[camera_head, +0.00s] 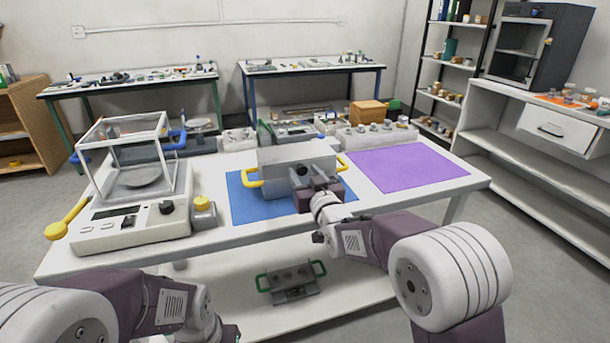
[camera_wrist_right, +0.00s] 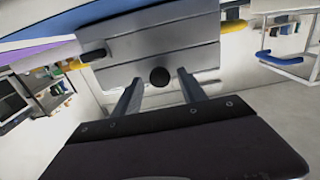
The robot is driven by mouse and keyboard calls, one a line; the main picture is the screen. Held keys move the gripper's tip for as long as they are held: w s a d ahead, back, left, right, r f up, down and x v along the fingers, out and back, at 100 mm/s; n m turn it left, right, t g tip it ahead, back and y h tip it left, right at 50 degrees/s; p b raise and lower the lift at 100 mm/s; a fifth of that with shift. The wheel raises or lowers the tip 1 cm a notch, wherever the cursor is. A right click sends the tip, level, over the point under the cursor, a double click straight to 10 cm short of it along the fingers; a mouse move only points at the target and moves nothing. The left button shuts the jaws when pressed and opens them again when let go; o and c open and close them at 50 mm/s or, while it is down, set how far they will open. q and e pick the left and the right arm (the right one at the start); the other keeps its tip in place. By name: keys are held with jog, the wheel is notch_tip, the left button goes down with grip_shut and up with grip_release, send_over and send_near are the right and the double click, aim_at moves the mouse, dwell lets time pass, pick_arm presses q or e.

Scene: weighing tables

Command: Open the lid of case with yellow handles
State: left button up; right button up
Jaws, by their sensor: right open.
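The grey case (camera_head: 283,158) with yellow handles sits on the blue mat (camera_head: 240,205) in the middle of the table. One yellow handle (camera_head: 250,178) is at its left end, the other (camera_head: 342,162) at its right end. My right gripper (camera_head: 302,176) is at the case's front. In the right wrist view, its two open fingers (camera_wrist_right: 158,84) point at the case (camera_wrist_right: 180,42), one on each side of a round black knob (camera_wrist_right: 160,77); contact cannot be told. My left gripper (camera_head: 231,334) is mostly cut off at the bottom edge.
A balance with a glass box (camera_head: 130,228) stands at the left of the table. A purple mat (camera_head: 405,168) lies bare at the right. Small instruments line the back edge. A case with green handles (camera_head: 292,281) is on the lower shelf.

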grip_shut()
dwell(1.4)
